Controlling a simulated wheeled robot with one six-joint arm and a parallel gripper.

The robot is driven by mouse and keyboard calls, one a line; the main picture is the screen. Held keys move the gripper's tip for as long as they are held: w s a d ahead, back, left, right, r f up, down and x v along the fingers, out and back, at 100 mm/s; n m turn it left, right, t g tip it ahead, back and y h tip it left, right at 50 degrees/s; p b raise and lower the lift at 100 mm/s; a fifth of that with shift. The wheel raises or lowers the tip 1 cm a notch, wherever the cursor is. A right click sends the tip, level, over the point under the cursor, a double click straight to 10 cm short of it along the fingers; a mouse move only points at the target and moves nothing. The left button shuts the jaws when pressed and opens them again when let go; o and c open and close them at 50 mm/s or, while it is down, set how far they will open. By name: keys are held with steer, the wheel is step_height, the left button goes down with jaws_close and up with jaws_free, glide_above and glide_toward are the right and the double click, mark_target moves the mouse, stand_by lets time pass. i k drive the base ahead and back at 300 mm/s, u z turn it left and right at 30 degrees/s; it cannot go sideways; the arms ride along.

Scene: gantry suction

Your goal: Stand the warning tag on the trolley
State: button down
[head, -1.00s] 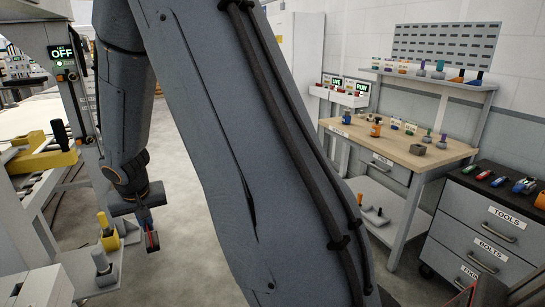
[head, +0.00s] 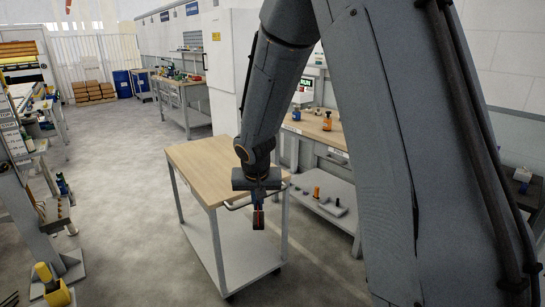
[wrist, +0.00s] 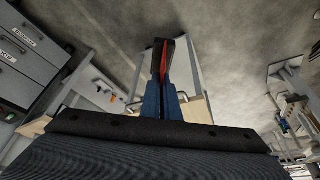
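The trolley (head: 205,160) has a bare light wood top, a grey frame and a lower shelf. It stands in the middle of the head view. My gripper (head: 258,217) hangs at the right end of the trolley top in the head view, pointing down. It is shut on a thin red and dark piece, seen nearly edge-on, which I take to be the warning tag (wrist: 163,58). In the wrist view the piece shows between the blue fingers. Its face and any writing cannot be read. Part of the trolley shows behind the gripper in the wrist view.
A workbench (head: 325,134) with small items stands behind and right of the trolley. A yellow-handled object (head: 52,284) and a machine frame are at left. Open floor (head: 110,180) lies left of the trolley. My arm hides much of the right.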

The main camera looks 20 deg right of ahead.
mark_target(220, 166)
steer(key=z, duration=1.2)
steer(key=i, duration=2.5)
steer(key=u, duration=2.3)
steer(key=i, duration=0.45)
steer(key=z, duration=0.05)
